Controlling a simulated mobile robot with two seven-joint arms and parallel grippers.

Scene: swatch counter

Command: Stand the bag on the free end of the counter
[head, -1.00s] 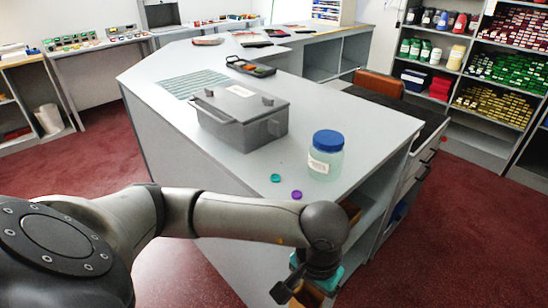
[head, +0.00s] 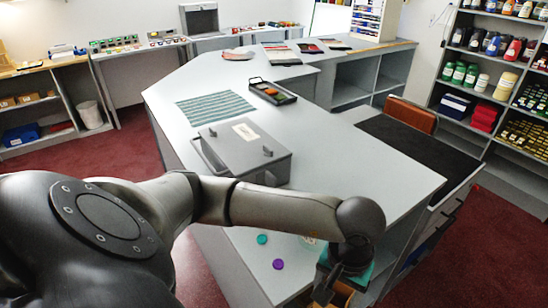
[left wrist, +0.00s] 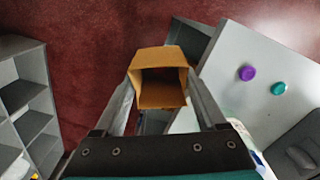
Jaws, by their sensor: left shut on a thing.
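The bag (left wrist: 158,62) is an open-topped tan paper bag. In the left wrist view it sits between the two fingers of my left gripper (left wrist: 160,100), its dark opening facing the camera. My left gripper is shut on it. In the head view the gripper (head: 330,285) is low at the near edge of the grey counter (head: 345,160), and only a small part of the bag (head: 342,296) shows beneath it. The bag appears beside the counter's edge rather than resting on the top. My right gripper is not in view.
On the counter are a grey lidded box (head: 245,150), a striped mat (head: 215,107), a black tray (head: 272,92), and teal (head: 262,239) and purple (head: 278,264) discs. A jar (head: 308,240) is mostly hidden behind my forearm. Bare counter lies right of the box.

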